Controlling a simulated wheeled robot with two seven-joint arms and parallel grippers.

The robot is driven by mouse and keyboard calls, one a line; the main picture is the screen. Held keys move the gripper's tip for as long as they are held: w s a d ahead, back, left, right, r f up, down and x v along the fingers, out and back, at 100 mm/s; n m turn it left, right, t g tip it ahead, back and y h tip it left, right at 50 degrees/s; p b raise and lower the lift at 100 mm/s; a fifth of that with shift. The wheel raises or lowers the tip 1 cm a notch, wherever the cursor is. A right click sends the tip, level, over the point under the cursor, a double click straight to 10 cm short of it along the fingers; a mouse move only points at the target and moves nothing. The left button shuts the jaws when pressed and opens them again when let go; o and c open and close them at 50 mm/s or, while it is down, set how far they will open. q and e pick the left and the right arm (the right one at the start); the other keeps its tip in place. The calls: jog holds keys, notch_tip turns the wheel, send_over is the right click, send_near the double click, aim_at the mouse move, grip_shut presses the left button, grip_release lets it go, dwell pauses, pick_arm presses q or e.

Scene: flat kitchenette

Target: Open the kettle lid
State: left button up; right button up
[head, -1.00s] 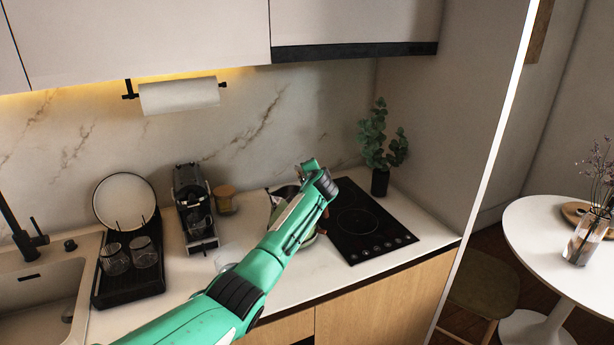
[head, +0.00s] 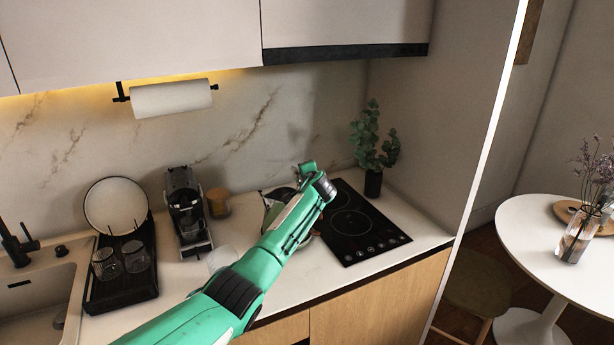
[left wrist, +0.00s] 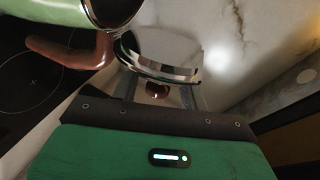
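The green kettle (left wrist: 62,12) is at the top left of the left wrist view, with a brown handle (left wrist: 70,52) and a dark opening. Its chrome-rimmed lid (left wrist: 160,66) stands tilted up from the opening, with its brown knob (left wrist: 158,90) towards my gripper. My left gripper (left wrist: 158,94) has its fingers apart, one on each side of the knob, with gaps visible. Contact with the lid cannot be told. In the head view my left arm hides most of the kettle (head: 272,205) and the fingers. My right gripper is not in view.
The black cooktop (head: 362,232) lies right of the kettle, with a potted plant (head: 373,150) behind it. A coffee machine (head: 187,212), a wooden-lidded jar (head: 218,203) and a dish rack (head: 122,285) stand left. The marble wall is behind.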

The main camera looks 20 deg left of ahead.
pick_arm(q)
jog(key=shift+s+d, duration=0.1)
jog(key=b+v, duration=0.3)
jog(key=v, duration=1)
jog(key=shift+r, duration=0.2)
jog(key=shift+s+d+f, duration=0.1)
jog(key=shift+s+d, duration=0.05)
jog(key=shift+s, duration=0.05)
